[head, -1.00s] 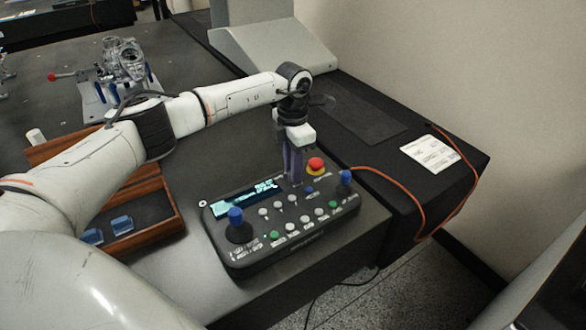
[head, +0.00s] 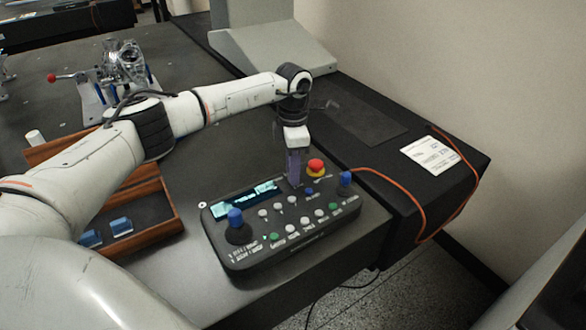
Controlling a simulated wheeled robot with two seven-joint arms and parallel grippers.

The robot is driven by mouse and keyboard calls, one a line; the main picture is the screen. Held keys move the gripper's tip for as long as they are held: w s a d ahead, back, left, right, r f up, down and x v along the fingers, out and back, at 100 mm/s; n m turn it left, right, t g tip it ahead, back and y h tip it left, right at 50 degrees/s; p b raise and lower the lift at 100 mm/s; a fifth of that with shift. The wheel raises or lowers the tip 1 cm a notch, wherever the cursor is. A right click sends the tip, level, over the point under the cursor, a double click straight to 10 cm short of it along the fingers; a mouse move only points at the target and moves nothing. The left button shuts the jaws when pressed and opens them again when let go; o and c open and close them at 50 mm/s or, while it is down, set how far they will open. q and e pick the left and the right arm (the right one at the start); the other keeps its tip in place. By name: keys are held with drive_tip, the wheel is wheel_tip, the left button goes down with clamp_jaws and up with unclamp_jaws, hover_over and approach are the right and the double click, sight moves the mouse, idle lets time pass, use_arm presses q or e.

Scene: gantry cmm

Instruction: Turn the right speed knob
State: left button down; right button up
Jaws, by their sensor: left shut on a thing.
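The control box (head: 285,245) is a dark pendant with a lit display (head: 246,199), two blue-capped joysticks and several small buttons, at the front right of the table. My left gripper (head: 293,183) points straight down onto the panel, just right of the display and left of the red emergency button. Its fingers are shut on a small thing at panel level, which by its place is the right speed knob. The fingers hide that knob. My right gripper is not in view.
The red emergency button (head: 316,167) stands close to the right of my fingers. The right blue joystick (head: 345,181) and left blue joystick (head: 236,222) rise above the panel. An orange cable (head: 418,208) runs off right. A wooden tray (head: 150,226) lies left.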

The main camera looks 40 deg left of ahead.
use_arm(q)
drive_tip(key=c, duration=1.5)
unclamp_jaws()
drive_tip(key=shift+c, duration=0.2)
wheel_tip(320, 180, up, 10)
drive_tip(key=shift+r, duration=0.25)
